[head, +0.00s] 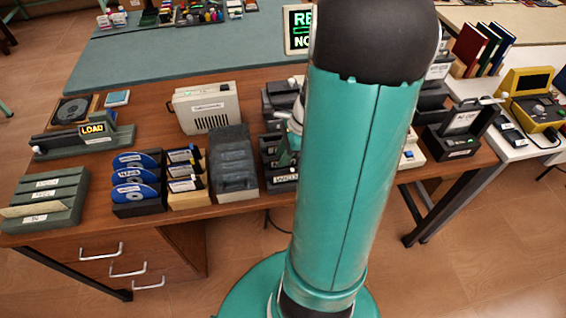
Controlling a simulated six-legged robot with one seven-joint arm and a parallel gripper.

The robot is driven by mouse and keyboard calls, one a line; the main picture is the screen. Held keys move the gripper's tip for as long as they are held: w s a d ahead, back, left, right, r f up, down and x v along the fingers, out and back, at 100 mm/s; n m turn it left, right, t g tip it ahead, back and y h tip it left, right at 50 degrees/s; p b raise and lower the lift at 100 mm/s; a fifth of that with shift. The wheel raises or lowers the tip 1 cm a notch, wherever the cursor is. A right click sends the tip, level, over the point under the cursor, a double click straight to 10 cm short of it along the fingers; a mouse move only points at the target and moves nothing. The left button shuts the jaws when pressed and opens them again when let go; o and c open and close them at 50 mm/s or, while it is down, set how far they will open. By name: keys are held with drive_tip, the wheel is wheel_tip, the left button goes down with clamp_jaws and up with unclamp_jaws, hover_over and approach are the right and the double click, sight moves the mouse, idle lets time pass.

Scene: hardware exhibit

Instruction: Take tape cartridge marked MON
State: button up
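I cannot read the mark MON on anything in the head view. A black rack (282,178) with dark slots stands at the table's front edge, just left of my arm, and is partly hidden by it. It has a white label at its front that I cannot read surely. A stepped dark grey holder (234,165) stands to its left. I cannot tell which of these holds tape cartridges. My large teal arm link fills the middle of the view. A small white and teal part of my arm shows at its left edge. My gripper's fingers are hidden behind the arm.
The wooden table (155,95) carries a disc rack (137,185), a beige box (207,107), a LOAD unit (85,138) and a green slotted rack (45,198). A yellow device (536,100) stands on the white table at right. The floor in front is clear.

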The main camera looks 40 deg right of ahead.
clamp_jaws()
drive_tip(key=shift+r, duration=0.1)
